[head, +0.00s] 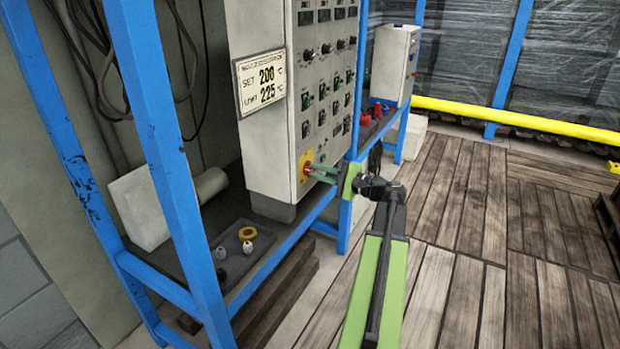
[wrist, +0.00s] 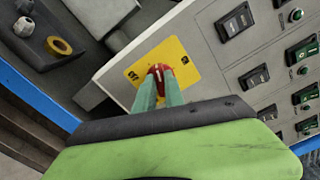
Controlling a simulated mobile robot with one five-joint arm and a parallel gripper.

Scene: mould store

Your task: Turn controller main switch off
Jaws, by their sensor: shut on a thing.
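The controller (head: 282,172) is a pale grey cabinet in a blue rack, its front face turned to the right in the head view. Its main switch (wrist: 160,71) is a red rotary handle on a yellow plate (wrist: 178,52), low on that face. The yellow plate also shows in the head view (head: 305,160). My gripper (head: 312,172) reaches in from the right at the switch. In the wrist view its two green fingers (wrist: 160,84) are shut on the red handle. The fingers hide part of the handle, and I cannot tell its exact setting.
A grey tray (head: 226,262) with a yellow tape roll (head: 247,233) and small fittings lies on the rack shelf. Blue posts (head: 171,180) frame the cabinet. A smaller grey box (head: 393,62) stands behind. The plank floor (head: 480,210) at right is open.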

